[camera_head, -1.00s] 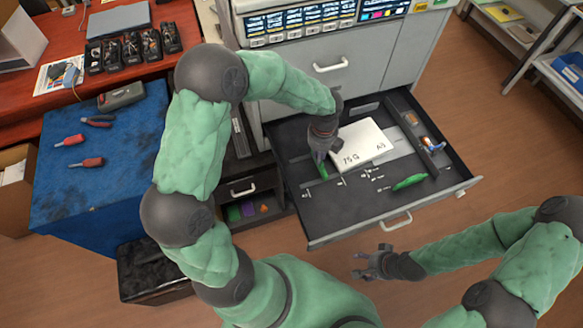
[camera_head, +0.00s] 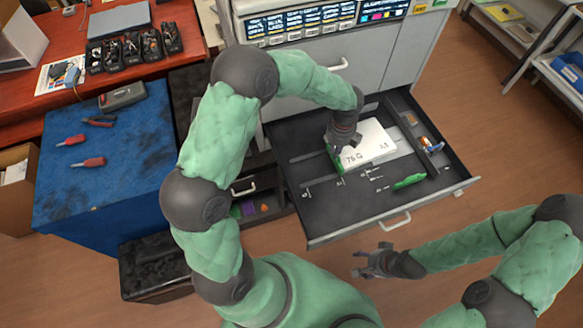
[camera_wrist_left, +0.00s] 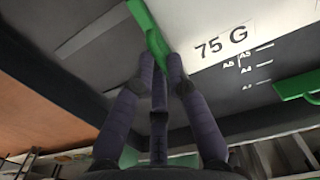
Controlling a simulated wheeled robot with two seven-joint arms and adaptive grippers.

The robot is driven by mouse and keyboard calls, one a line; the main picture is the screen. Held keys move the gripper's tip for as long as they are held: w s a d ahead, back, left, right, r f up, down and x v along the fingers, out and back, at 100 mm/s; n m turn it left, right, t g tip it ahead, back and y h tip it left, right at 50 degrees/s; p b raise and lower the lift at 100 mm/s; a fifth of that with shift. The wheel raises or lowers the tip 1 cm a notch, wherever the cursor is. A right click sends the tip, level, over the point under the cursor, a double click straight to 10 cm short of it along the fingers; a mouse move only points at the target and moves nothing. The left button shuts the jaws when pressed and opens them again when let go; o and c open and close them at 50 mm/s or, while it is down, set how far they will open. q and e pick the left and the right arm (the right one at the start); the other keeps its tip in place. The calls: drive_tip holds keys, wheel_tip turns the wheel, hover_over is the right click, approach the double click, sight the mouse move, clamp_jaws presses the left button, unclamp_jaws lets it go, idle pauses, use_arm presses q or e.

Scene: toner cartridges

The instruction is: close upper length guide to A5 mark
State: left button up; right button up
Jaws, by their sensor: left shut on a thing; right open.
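A green length guide (camera_head: 337,163) stands at the left edge of the white paper stack (camera_head: 377,140) in the open drawer, and seems to touch it. My left gripper (camera_head: 343,147) is shut on this guide. In the left wrist view the fingers (camera_wrist_left: 161,75) pinch the green guide (camera_wrist_left: 147,24), with the stack's "75 G" label (camera_wrist_left: 222,42) to the right. White size marks (camera_wrist_left: 244,66) with A5 uppermost lie just right of the fingers. A second green guide (camera_head: 408,181) lies nearer the drawer front. My right gripper (camera_head: 368,262) is open and empty, outside the drawer.
The drawer's front wall (camera_head: 390,219) has a handle. A side compartment (camera_head: 430,140) at the drawer's right holds small items. A blue-topped cabinet (camera_head: 110,190) with red-handled tools stands left. The drawer floor left of the held guide is clear.

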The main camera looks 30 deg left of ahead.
use_arm(q)
drive_tip(key=shift+w+d+p, duration=0.3)
drive_tip(key=shift+w+d, duration=0.95)
drive_tip(key=shift+w, duration=0.25)
drive_tip(key=shift+w+d+p, duration=0.25)
drive_tip(key=shift+w+d, duration=1)
drive_tip(key=shift+w, duration=0.2)
drive_tip(key=o, duration=0.5)
drive_tip(key=shift+w, duration=0.1)
drive_tip(key=shift+r, duration=0.15)
wheel_tip(320, 180, up, 7)
drive_tip(key=p, duration=0.5)
drive_tip(key=shift+f, duration=0.2)
